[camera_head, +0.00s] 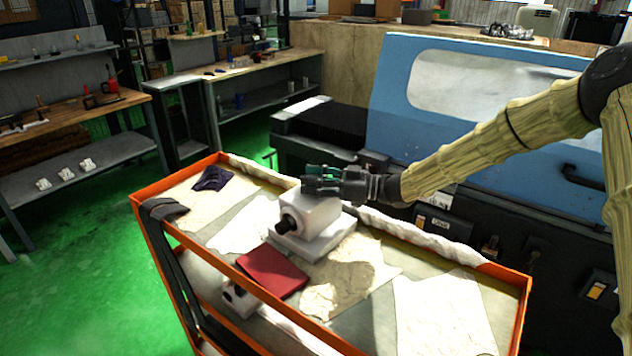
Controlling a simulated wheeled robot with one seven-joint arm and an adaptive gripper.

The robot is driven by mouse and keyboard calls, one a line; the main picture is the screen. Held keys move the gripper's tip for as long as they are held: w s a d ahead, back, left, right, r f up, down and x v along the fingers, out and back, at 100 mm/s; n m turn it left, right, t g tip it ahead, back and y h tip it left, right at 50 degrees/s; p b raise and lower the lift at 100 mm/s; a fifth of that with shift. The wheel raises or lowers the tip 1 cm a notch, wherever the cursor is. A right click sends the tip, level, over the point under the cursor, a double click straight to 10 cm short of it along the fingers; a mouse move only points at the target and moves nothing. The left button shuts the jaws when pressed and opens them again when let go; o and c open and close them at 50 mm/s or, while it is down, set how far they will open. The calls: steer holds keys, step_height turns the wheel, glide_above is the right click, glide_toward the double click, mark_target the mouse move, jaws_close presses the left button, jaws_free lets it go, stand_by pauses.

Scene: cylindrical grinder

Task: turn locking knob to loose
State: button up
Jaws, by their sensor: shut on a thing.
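A white block-shaped unit (314,214) stands on a light grey base plate (310,243) on the cart. A black round knob (288,222) sticks out of its left-hand face, clear of my fingers. My gripper (318,180) comes in from the right, nearly level, at the top of the white unit. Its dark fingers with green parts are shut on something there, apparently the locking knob. The fingers hide that part, so its shape and turn position cannot be told.
The orange-rimmed cart (165,188) also holds a dark red book-like object (271,272), a dark cloth (212,179) and pale cloths. A blue machine (400,115) stands close behind the cart. Green floor (80,235) is open at left.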

steer(key=o, duration=1)
steer(key=shift+o, duration=0.2)
steer(key=v, duration=1.2)
